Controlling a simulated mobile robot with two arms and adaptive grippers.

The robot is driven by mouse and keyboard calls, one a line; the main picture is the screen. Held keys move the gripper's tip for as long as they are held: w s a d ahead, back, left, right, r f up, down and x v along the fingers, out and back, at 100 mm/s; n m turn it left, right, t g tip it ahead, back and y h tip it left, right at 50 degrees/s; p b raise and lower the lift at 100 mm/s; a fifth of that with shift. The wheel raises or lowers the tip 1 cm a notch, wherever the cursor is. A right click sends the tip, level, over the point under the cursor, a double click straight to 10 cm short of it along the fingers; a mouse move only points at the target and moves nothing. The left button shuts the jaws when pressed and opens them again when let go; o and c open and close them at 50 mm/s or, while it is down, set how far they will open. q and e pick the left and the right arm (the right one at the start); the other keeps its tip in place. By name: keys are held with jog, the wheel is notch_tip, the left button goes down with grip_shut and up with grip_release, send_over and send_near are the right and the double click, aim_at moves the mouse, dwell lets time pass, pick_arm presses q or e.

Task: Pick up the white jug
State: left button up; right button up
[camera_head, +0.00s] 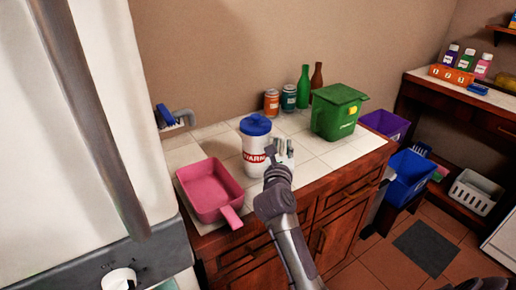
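The white jug (254,157) stands upright on the tiled counter, with a blue lid (255,125) and red lettering on its side. My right gripper (279,154) is just to the right of the jug, at about the height of its lower half. It partly covers the jug's right side; I cannot tell whether it touches the jug. The fingers are small and blend with a pale object behind them, so their opening is unclear. My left gripper is not in view.
A pink pan (207,188) lies left of the jug, handle toward the front edge. Behind stand an orange can (271,103), a teal can (289,98), a green bottle (304,88) and a brown bottle (317,78). A green bin (337,113) stands right. Tiles between are bare.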

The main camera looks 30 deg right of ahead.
jog(key=shift+x, duration=1)
jog(key=shift+c, duration=0.4)
grip_shut()
jog(key=shift+r, duration=0.1)
